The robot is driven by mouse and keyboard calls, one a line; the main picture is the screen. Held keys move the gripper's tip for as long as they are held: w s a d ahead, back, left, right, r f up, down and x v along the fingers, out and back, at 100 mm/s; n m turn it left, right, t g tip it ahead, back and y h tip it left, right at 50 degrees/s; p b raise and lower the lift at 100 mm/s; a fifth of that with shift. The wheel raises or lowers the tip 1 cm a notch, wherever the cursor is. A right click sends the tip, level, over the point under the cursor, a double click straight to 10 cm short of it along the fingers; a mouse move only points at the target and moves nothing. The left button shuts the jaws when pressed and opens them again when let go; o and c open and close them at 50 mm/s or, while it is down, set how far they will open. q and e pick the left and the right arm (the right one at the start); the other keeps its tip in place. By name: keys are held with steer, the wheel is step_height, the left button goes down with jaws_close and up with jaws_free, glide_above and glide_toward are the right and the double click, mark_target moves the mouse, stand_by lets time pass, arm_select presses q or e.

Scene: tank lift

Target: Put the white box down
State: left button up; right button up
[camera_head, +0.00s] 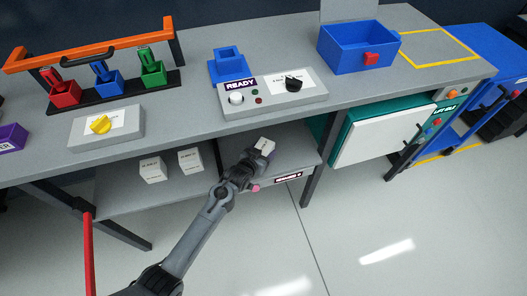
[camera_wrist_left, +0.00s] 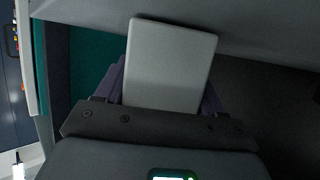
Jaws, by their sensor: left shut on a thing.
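The white box (camera_head: 265,145) is at the end of my left arm, over the lower shelf and under the front edge of the bench. My left gripper (camera_head: 257,156) is shut on it. In the left wrist view the box (camera_wrist_left: 170,62) stands between the two dark fingers, its broad pale face filling the middle. Whether its underside touches the shelf cannot be told. My right gripper is in neither view.
Two other white boxes (camera_head: 152,169) (camera_head: 190,160) stand on the lower shelf (camera_head: 130,202) to the left. A table leg (camera_head: 312,160) and the teal cabinet (camera_head: 345,125) are to the right. The bench top (camera_head: 190,112) overhangs the shelf.

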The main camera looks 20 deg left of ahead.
arm_select(q)
steer(key=shift+f, duration=0.1)
steer(key=o, duration=1.1)
steer(key=shift+r, duration=0.2)
steer(key=p+v, duration=0.5)
steer(key=v, duration=0.6)
steer(key=shift+s+r, duration=0.1)
steer(key=shift+s, duration=0.2)
steer(key=s+r+g, duration=0.2)
steer(key=s+g, duration=0.1)
steer(key=s, duration=0.6)
steer(key=s+r+g, duration=0.1)
steer(key=s+g, duration=0.2)
steer(key=s, duration=0.7)
steer(key=s+d+r+g+y, duration=0.1)
steer(key=s+g, duration=0.3)
steer(key=s, duration=0.5)
steer(key=shift+s+r+m, duration=0.25)
steer(key=shift+r+m, duration=0.15)
steer(key=shift+r, duration=0.4)
